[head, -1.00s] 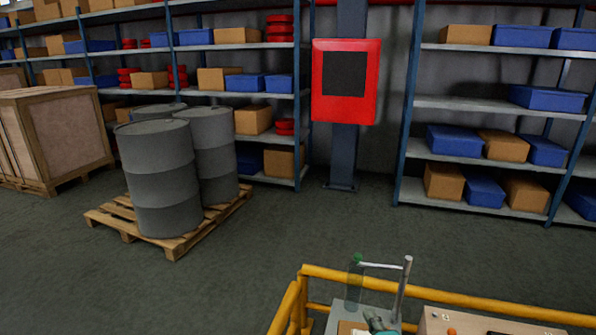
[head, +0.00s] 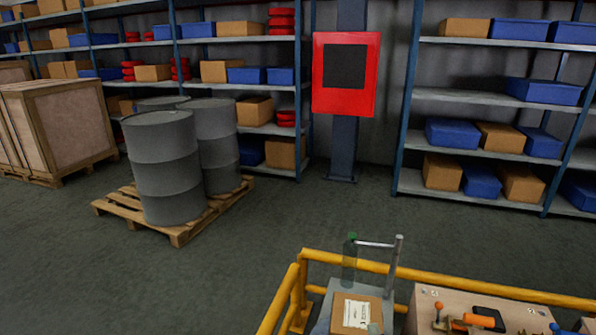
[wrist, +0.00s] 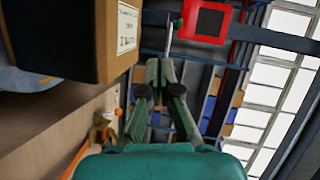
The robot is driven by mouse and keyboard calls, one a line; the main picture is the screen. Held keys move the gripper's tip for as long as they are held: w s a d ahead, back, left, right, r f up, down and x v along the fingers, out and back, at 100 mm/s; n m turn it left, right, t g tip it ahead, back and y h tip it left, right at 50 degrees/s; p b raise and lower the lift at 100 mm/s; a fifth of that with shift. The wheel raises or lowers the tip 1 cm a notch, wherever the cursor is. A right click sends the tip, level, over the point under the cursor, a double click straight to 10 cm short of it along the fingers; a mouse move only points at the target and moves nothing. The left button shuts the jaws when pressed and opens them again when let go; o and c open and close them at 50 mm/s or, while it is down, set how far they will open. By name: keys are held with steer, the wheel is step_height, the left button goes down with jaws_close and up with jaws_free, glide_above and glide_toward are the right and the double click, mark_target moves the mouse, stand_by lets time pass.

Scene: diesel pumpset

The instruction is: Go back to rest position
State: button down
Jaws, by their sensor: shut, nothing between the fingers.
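My gripper (wrist: 160,78) shows in the wrist view, its dark fingers together with nothing between them. It points toward the shelving, with the picture tilted. A cardboard box (wrist: 85,35) with a white label is close at the upper left of that view, beside the fingers. In the head view, the box (head: 355,313) sits on a grey stand inside the yellow rail. Only a small teal patch, perhaps part of my arm, shows near the box's right edge; the fingers are not visible there.
A yellow rail (head: 430,278) surrounds the work area. A wooden bench (head: 425,301) holds orange-handled tools. Grey drums (head: 163,175) stand on a pallet (head: 120,208) at left. Shelves line the back; the floor between is clear.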

steer(key=s+f+n+h, duration=0.1)
steer(key=s+f+n, duration=0.25)
steer(key=s, duration=0.75)
steer(key=s+f+n, duration=0.3)
steer(key=s+f, duration=0.2)
steer(key=s, duration=0.7)
steer(key=s+r+n, duration=0.3)
steer(key=s+n, duration=0.1)
steer(key=s, duration=0.6)
steer(key=s+r+n+g, duration=0.1)
steer(key=s+r+n, duration=0.2)
steer(key=s, duration=0.8)
steer(key=shift+s+d+r+n+h, duration=0.3)
steer(key=shift+d+r+n, duration=0.05)
steer(key=shift+n, duration=0.6)
